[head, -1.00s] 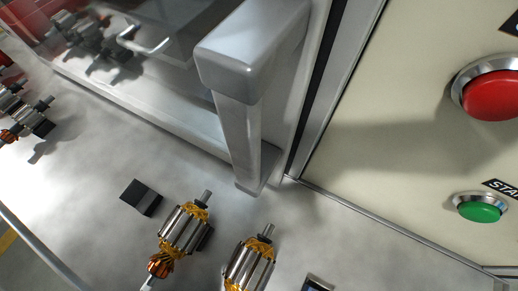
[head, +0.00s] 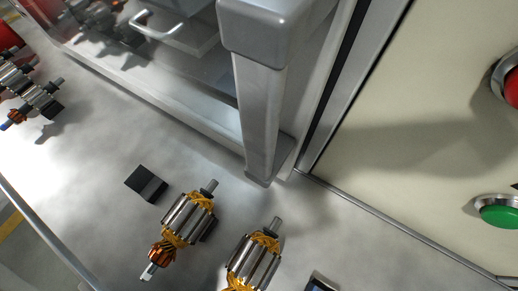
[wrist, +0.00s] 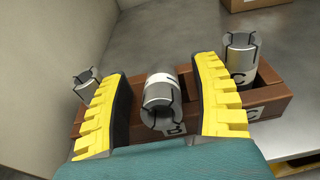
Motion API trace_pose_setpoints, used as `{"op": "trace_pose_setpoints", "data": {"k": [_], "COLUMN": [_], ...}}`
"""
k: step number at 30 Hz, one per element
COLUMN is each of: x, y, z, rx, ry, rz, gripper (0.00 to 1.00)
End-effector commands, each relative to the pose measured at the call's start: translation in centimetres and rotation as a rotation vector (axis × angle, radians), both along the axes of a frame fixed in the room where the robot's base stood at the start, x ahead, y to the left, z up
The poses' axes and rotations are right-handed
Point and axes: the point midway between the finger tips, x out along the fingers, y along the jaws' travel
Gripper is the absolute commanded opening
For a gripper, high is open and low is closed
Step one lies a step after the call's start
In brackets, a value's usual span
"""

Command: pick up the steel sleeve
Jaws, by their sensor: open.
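Three steel sleeves show in the wrist view, in a brown wooden rack (wrist: 276,102). The middle steel sleeve (wrist: 160,104) lies between the fingers, its hollow slotted end facing me. A smaller-looking steel sleeve (wrist: 87,84) is left of the left finger. Another steel sleeve (wrist: 241,58) stands upright at the right end, beyond the right finger. My gripper (wrist: 164,68) is open, one yellow finger with a dark pad on each side of the middle sleeve. A gap shows on both sides of that sleeve. The head view shows neither gripper nor sleeves.
In the head view, wound armatures (head: 189,218) and a black block (head: 146,184) lie on a grey bench. A grey post (head: 259,120) and a panel with a green button (head: 498,212) stand behind. A pale wall (wrist: 45,75) is left of the rack; a cardboard box (wrist: 250,4) lies beyond.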

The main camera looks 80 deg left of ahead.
Motion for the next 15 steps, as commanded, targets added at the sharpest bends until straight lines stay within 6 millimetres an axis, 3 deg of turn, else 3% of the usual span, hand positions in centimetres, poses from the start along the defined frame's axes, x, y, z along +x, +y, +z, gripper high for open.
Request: {"op": "trace_pose_setpoints", "data": {"k": [5, 12, 15], "x": [-0.08, -0.10, -0.10], "y": [-0.08, -0.09, -0.10], "z": [-0.06, -0.05, -0.05], "rx": [-0.002, -0.002, -0.002], "ry": [0.001, 0.001, 0.001], "rz": [0.000, 0.000, 0.000], "gripper": [0.61, 0.15, 0.00]}}
